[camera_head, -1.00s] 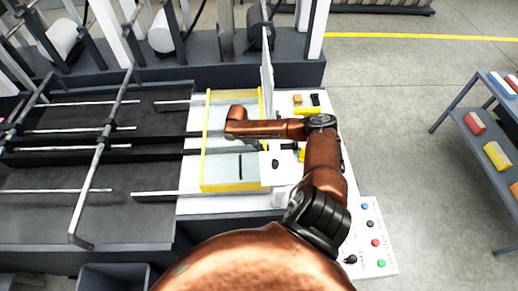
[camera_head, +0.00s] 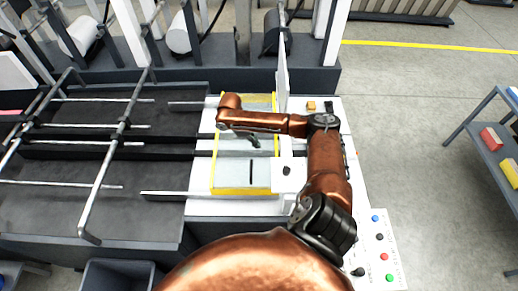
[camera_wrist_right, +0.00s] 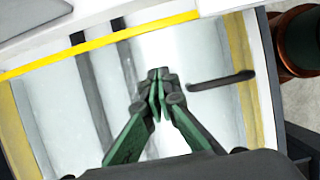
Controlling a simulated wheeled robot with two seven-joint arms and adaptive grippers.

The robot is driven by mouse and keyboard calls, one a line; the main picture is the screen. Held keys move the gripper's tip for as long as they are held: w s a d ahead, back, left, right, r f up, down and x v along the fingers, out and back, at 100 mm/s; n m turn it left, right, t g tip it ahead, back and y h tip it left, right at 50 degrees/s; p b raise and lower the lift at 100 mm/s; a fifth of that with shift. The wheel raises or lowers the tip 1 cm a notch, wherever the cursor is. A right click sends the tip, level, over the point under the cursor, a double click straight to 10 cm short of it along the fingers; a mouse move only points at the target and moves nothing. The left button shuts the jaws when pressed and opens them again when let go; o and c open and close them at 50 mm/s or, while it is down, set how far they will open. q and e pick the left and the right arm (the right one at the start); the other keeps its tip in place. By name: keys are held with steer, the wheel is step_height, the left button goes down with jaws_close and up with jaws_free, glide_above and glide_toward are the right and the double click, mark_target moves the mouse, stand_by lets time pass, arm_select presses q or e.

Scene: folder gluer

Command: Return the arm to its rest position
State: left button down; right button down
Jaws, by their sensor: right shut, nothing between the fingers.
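My right arm (camera_head: 325,165), copper-coloured with black joints, reaches forward over the machine and bends to the left. My right gripper (camera_head: 254,141) hangs below the forearm over the yellow-edged window of the machine. In the right wrist view the green fingers of the right gripper (camera_wrist_right: 158,80) are together at their tips, shut with nothing between them. The yellow-framed clear guard (camera_head: 232,178) lies beneath the gripper. I cannot tell the exact gap between them. My left gripper is not in view.
The folder gluer's dark bed with metal rods (camera_head: 110,150) extends left. An upright pale panel (camera_head: 281,75) stands behind the forearm. A button panel (camera_head: 380,250) is at the lower right. A shelf (camera_head: 490,130) with coloured boxes stands right, with clear floor (camera_head: 410,110) between.

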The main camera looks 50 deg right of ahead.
mark_target(271, 155)
steer(key=shift+a+r, duration=0.1)
steer(key=shift+r, duration=0.2)
steer(key=p+x, duration=0.1)
steer(key=x, duration=0.8)
steer(key=shift+s+f+p, duration=0.1)
steer(key=shift+f+p, duration=0.25)
steer(key=shift+f, duration=0.05)
steer(key=s+d+b, duration=0.2)
steer(key=shift+s+d+f, duration=0.3)
steer(key=shift+s, duration=0.1)
steer(key=shift+s+d+r, duration=0.1)
steer(key=shift+s+d, duration=0.05)
steer(key=shift+s, duration=0.15)
steer(key=shift+w+a, duration=0.2)
steer(key=shift+w, duration=0.1)
